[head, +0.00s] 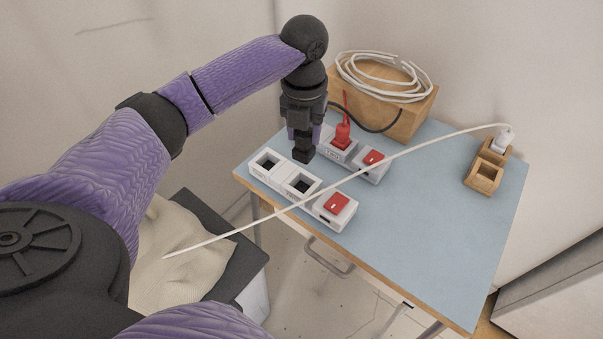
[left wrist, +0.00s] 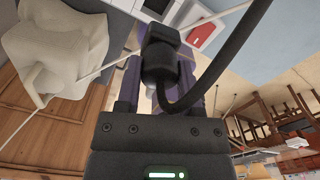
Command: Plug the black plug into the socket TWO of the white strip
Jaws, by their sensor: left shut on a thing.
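My left gripper (head: 303,130) is shut on the black plug (head: 303,150) and holds it over the table, between the two strips. In the left wrist view the black plug (left wrist: 160,65) sits between the fingers, its black cable curving away to the right. The white strip (head: 322,187) at the front has two dark square sockets and a red switch (head: 337,203). The plug appears just behind these sockets and apart from them. Its prongs cannot be made out. The socket labels are too small to read. My right gripper is not in view.
A second pale strip (head: 358,165) behind holds a red plug (head: 342,136) and has a red switch. A white cable (head: 400,152) crosses over the table to a white plug (head: 503,141) in a wooden holder (head: 484,177). A wooden box (head: 405,115) carries coiled cable.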

